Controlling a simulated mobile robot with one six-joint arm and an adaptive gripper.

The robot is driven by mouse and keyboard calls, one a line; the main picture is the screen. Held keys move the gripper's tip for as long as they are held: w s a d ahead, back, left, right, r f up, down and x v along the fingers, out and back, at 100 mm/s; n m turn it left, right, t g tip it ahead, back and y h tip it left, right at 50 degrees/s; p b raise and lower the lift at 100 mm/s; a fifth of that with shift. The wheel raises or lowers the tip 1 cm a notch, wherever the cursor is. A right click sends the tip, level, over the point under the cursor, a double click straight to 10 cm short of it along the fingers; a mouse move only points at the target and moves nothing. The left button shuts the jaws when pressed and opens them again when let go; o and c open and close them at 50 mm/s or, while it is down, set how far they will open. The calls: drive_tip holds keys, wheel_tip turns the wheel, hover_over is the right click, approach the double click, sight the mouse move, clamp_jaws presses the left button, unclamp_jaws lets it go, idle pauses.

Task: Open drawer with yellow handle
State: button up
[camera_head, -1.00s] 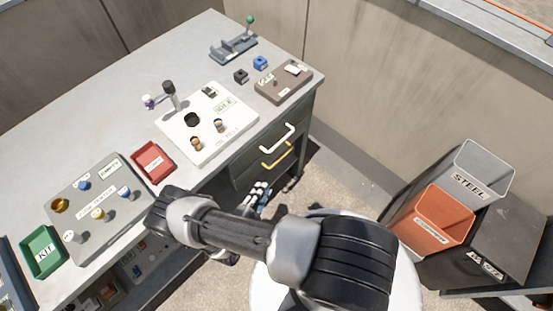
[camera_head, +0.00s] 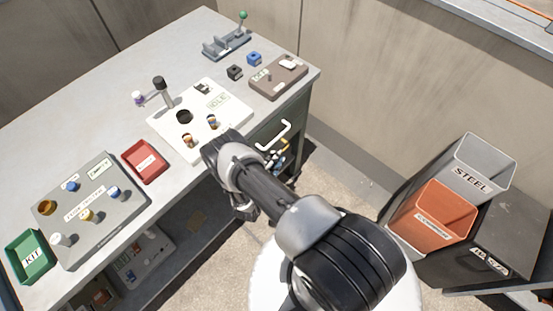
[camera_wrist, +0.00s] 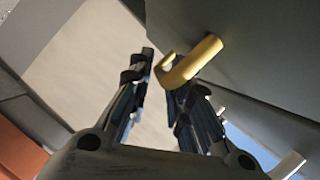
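The yellow handle (camera_wrist: 196,61) stands out from a dark grey drawer front (camera_wrist: 265,45) in the wrist view. My gripper (camera_wrist: 161,72) is open, with its two dark fingers apart. The handle's near end lies at the tip of the right finger and partly overlaps it; I cannot tell whether they touch. The left finger is clear of the handle. In the head view, my arm and fingers cover most of the yellow handle, below the white handle (camera_head: 272,136). The drawer looks closed, though its front is partly hidden.
The grey workbench (camera_head: 110,110) holds a red tray (camera_head: 145,161), a green kit tray (camera_head: 30,256) and several fixtures. Orange (camera_head: 432,211) and grey (camera_head: 483,166) bins stand at the right. Open floor (camera_head: 345,180) lies between bench and bins.

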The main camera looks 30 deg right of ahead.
drive_tip(key=shift+w+d+f, duration=0.1)
drive_tip(key=shift+w+d, duration=0.1)
drive_tip(key=shift+d, duration=0.1)
drive_tip(key=shift+c, duration=0.2)
clamp_jaws()
idle(0.3)
